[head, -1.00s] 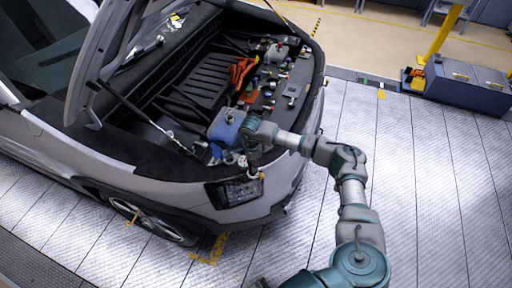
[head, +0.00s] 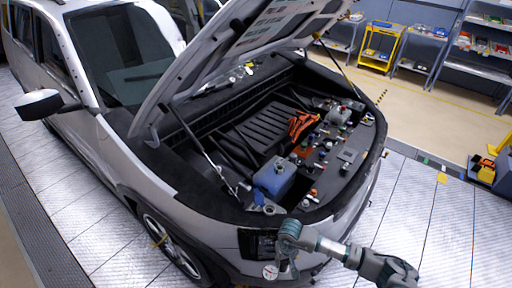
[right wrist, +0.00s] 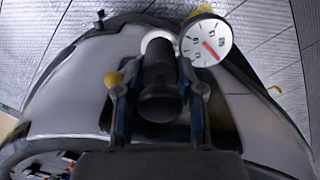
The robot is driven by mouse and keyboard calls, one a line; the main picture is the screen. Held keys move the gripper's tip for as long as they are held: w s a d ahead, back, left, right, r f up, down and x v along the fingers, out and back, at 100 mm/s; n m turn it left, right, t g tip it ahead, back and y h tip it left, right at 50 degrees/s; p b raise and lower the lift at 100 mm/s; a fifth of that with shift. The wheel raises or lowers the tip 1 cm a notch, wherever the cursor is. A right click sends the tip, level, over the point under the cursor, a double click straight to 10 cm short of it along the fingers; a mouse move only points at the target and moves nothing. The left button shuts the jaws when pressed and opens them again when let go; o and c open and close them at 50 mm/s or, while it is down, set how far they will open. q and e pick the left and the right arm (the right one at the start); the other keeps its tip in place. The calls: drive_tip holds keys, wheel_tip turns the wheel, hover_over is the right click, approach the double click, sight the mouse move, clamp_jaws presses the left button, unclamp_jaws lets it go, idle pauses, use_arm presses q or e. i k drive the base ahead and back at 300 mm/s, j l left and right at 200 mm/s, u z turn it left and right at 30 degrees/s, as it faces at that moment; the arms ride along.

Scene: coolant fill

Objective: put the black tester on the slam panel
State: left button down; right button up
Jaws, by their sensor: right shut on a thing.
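The black tester (right wrist: 160,75) is a dark cylinder with a round white dial (right wrist: 207,42) and red needle. My right gripper (right wrist: 160,95) is shut on it, one finger on each side. In the head view the right gripper (head: 284,262) is low in front of the car, by the headlight, with the dial (head: 270,271) below it; the tester's body is mostly hidden there. The slam panel (head: 335,178) appears to be the dark strip along the bay's front edge, with several small parts on it. The tester is apart from it. My left gripper is not in view.
A blue coolant tank (head: 274,178) stands at the bay's near corner. An orange part (head: 300,125) lies farther back. The raised hood (head: 240,50) and its strut (head: 205,155) overhang the bay's left side.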

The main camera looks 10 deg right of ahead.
sight(367, 135)
drive_tip(key=l+u, duration=0.1)
drive_tip(key=l, duration=0.4)
drive_tip(key=l+u, duration=0.15)
drive_tip(key=l, duration=0.4)
drive_tip(key=l+u, duration=0.1)
drive_tip(key=l, duration=0.4)
drive_tip(key=k+l+u, duration=0.1)
drive_tip(key=l, duration=0.4)
drive_tip(key=k+l+u, duration=0.15)
drive_tip(key=l, duration=0.4)
drive_tip(key=l+u, duration=0.1)
drive_tip(key=l, duration=0.4)
drive_tip(key=l+u, duration=0.2)
drive_tip(key=l, duration=0.5)
drive_tip(key=l+u, duration=0.2)
drive_tip(key=l, duration=0.5)
drive_tip(key=k+l+u, duration=0.15)
drive_tip(key=l, duration=0.55)
drive_tip(key=l+u, duration=0.2)
drive_tip(key=l, duration=0.5)
drive_tip(key=k, duration=0.05)
